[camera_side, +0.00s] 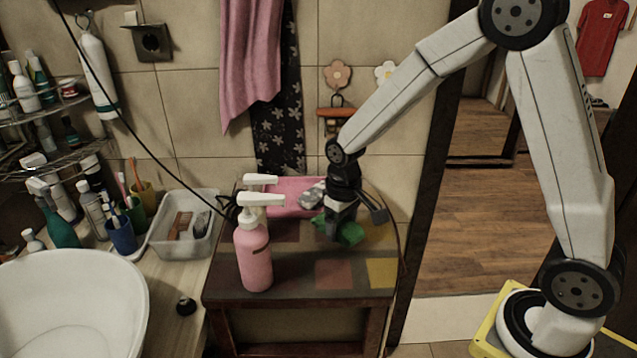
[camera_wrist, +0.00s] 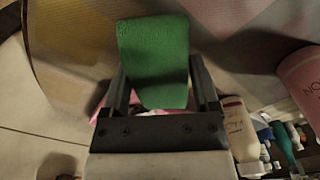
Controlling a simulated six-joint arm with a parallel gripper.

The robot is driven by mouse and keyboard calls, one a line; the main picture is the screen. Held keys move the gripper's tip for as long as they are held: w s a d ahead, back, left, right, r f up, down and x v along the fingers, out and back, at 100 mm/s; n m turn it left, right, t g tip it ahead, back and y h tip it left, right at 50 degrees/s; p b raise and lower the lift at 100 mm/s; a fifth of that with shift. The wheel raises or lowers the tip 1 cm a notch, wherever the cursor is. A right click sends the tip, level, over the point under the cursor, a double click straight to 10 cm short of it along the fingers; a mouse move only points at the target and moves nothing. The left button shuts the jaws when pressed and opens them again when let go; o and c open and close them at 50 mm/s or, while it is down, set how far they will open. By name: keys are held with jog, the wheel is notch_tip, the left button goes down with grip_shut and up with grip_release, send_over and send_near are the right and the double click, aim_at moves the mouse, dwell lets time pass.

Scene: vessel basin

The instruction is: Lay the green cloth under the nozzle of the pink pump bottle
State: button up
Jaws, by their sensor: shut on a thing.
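The green cloth (camera_side: 349,234) is at my gripper (camera_side: 338,222), over the small table, to the right of the pink pump bottle. In the wrist view the cloth (camera_wrist: 153,55) lies between the two fingers of my gripper (camera_wrist: 163,88), which is shut on it. I cannot tell whether the cloth touches the tabletop. The pink pump bottle (camera_side: 254,258) stands upright near the table's front left, its white nozzle (camera_side: 266,199) pointing right. Its pink body shows partly at the right edge of the wrist view (camera_wrist: 303,80).
A second white pump top (camera_side: 260,180) stands behind the pink bottle. A pink thing (camera_side: 290,197) and a grey-white item (camera_side: 313,194) lie at the table's back. The patterned tabletop (camera_side: 333,273) is clear at the front right. A clear tray (camera_side: 185,222) and white basin (camera_side: 70,305) are left.

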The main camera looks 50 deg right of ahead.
aim_at(345, 285)
jog(key=s+a+r+n, duration=0.5)
jog(key=s+a+n, duration=0.3)
jog(key=shift+w+d+f, duration=0.1)
jog(key=shift+d+f, duration=0.05)
jog(key=shift+f, duration=3.7)
jog(key=shift+f, duration=0.1)
jog(key=o, duration=1.2)
jog(key=shift+r, duration=6.15)
